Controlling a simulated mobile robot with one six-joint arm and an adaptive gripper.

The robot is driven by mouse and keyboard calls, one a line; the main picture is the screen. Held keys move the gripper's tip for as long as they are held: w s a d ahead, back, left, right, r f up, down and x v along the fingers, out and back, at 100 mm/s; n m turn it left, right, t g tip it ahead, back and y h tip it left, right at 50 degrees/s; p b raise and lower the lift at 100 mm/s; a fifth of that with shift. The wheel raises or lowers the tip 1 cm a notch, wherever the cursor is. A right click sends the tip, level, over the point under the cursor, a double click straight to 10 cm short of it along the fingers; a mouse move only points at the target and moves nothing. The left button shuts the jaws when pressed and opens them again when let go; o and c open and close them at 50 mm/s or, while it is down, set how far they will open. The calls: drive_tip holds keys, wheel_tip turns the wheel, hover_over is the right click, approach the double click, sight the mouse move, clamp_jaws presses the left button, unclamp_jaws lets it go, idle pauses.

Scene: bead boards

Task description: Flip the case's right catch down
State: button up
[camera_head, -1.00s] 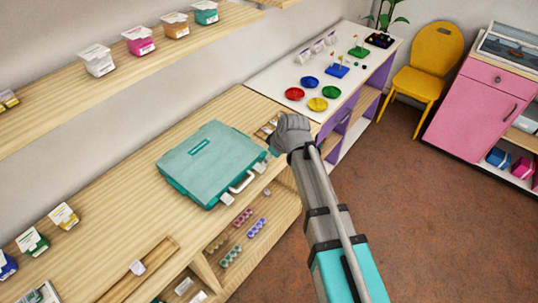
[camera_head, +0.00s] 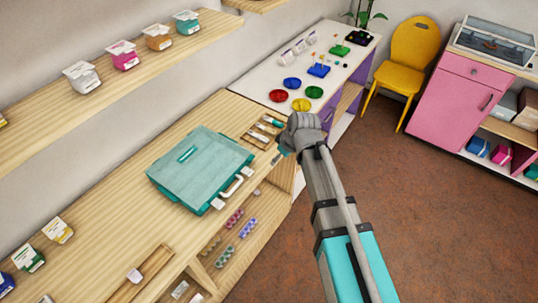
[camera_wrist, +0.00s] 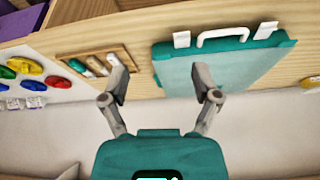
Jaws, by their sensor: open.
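The closed teal case (camera_head: 200,165) lies on the wooden counter in the head view, its white handle (camera_head: 232,187) on the front edge. Its right catch (camera_head: 248,171) and left catch (camera_head: 217,203) are small white tabs beside the handle. In the wrist view the case (camera_wrist: 235,70) appears turned around, with the right catch (camera_wrist: 181,39) left of the handle. I cannot tell clearly whether the catch is up or down. My gripper (camera_wrist: 160,80) is open and empty, right of the case in the head view and apart from the catch. Its fingers are partly hidden there.
A wooden tray (camera_head: 252,138) with small tools lies right of the case, near my gripper. Beyond it stands a white table (camera_head: 265,88) with coloured dishes. Open shelves with bead strips (camera_head: 223,256) lie below the counter's front edge.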

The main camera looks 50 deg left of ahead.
drive_tip(key=w+d+f+m+b, duration=0.1)
drive_tip(key=w+d+f+m, duration=0.1)
drive_tip(key=w+d, duration=0.3)
drive_tip(key=w+d+f+m+h+b, duration=0.1)
drive_tip(key=w+d+m+b, duration=0.1)
drive_tip(key=w+d, duration=0.4)
drive_tip(key=shift+w+d+f+m+t, duration=0.25)
drive_tip(key=shift+d+f+m+t, duration=0.25)
drive_tip(key=shift+d, duration=1.85)
drive_tip(key=shift+r, duration=0.1)
drive_tip(key=w+d+m+h, duration=0.1)
drive_tip(key=d+m, duration=0.6)
drive_tip(key=d, duration=1.5)
drive_tip(key=w+d+m+h, duration=0.2)
drive_tip(key=d+m, duration=0.5)
drive_tip(key=d, duration=1.5)
drive_tip(key=shift+d+f, duration=0.25)
drive_tip(key=shift+f, duration=0.1)
drive_tip(key=shift+w, duration=0.1)
